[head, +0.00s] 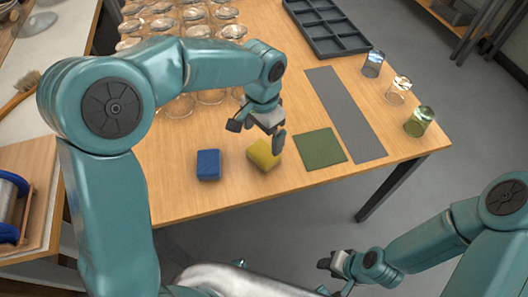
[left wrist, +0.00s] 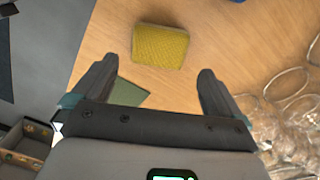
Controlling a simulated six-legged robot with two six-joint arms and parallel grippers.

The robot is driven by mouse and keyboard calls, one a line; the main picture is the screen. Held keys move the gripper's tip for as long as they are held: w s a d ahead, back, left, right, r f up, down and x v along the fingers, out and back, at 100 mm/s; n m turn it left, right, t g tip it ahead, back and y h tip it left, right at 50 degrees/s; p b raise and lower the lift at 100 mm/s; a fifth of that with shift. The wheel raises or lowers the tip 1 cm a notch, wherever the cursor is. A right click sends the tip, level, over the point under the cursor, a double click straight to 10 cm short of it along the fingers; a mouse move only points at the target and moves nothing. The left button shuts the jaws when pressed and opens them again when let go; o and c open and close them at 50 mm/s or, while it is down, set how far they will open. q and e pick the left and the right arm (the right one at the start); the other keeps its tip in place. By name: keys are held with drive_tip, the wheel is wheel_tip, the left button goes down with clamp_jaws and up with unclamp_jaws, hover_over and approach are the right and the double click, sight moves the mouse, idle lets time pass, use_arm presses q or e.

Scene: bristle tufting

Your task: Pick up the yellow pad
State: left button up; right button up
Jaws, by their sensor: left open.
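The yellow pad (head: 263,155) lies on the wooden table, between a blue pad (head: 208,165) and a flat green mat (head: 320,149). My left gripper (head: 257,132) is open and empty just above and behind the yellow pad in the head view. In the left wrist view the yellow pad (left wrist: 161,46) lies beyond the fingertips, roughly centred between the two fingers (left wrist: 157,85) and apart from them. My right gripper (head: 338,268) is off the table's front edge at the lower right; its jaws are too small to judge.
Several clear glasses (head: 178,104) stand behind the left arm. A grey strip (head: 345,113) lies right of the green mat, with three glasses (head: 398,89) beyond it. A dark compartment tray (head: 327,28) is at the back. The table front is clear.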

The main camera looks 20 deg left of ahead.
sight(263, 152)
use_arm(q)
drive_tip(key=shift+s+f, duration=0.1)
drive_tip(key=shift+f, duration=0.85)
drive_tip(key=shift+s+f, duration=0.2)
drive_tip(key=shift+f, duration=0.35)
drive_tip(key=shift+w+f, duration=0.2)
drive_tip(key=shift+f, duration=1.15)
drive_tip(key=shift+w+f, duration=0.15)
drive_tip(key=shift+f, duration=1.15)
drive_tip(key=c, duration=0.7)
